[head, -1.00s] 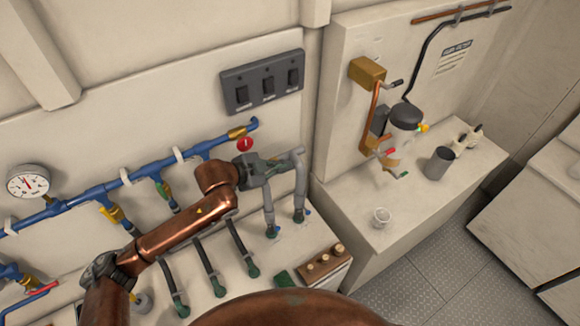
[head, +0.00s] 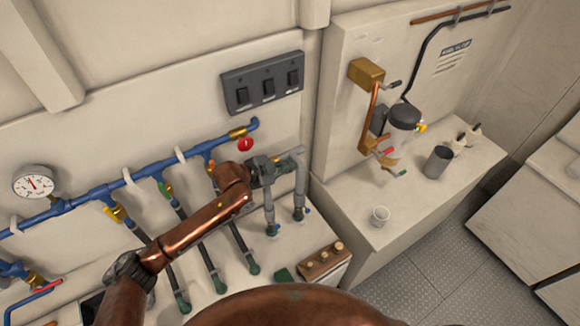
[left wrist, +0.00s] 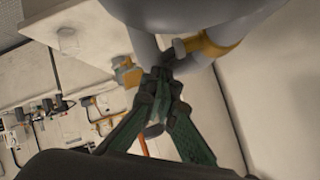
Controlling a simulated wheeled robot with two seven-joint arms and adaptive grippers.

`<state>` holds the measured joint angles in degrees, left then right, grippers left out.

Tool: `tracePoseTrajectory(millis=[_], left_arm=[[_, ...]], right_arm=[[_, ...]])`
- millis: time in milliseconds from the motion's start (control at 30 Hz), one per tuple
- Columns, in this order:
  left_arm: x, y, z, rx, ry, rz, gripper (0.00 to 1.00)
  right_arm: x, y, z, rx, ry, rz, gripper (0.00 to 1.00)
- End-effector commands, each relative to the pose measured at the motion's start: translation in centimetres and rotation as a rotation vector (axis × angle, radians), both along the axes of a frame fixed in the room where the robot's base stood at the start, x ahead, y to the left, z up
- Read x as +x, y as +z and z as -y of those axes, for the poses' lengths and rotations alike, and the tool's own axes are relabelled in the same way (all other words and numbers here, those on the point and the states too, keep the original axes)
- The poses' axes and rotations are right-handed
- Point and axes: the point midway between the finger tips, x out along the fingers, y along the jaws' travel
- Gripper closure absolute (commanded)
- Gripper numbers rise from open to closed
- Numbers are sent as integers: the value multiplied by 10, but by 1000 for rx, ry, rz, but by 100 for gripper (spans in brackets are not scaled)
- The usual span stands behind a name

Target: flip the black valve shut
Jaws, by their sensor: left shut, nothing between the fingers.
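A small black lever (head: 394,84), which looks like the black valve, sticks out to the right from a brass body (head: 366,72) high on the right panel in the head view. My left gripper (head: 285,160) is to the left of it and lower, clearly apart, by the tops of the grey upright hoses (head: 300,185). In the left wrist view its green fingers (left wrist: 160,80) are closed together and empty. Their tips are close to grey tubing with a brass-coloured fitting (left wrist: 215,45); I cannot tell whether they touch. My right gripper is not in view.
A cup (head: 380,215) and a dark canister (head: 437,162) stand on the right-hand ledge. A switch panel (head: 263,83) is above my gripper.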

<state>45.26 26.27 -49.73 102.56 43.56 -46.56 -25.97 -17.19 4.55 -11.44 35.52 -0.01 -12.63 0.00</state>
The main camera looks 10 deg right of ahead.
Motion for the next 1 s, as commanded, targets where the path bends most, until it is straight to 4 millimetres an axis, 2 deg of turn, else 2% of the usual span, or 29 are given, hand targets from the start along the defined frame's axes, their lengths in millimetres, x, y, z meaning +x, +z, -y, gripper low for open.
tracePoseTrajectory(millis=[167,500,700,1000], left_arm=[[1,4,2,35,-2,-14,100],[3,-1,6,226,0,-93,100],[3,-11,7,258,1,-107,100],[3,-13,7,256,1,-105,100]], right_arm=[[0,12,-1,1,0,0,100],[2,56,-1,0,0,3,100],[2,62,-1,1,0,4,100],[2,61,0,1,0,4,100]])
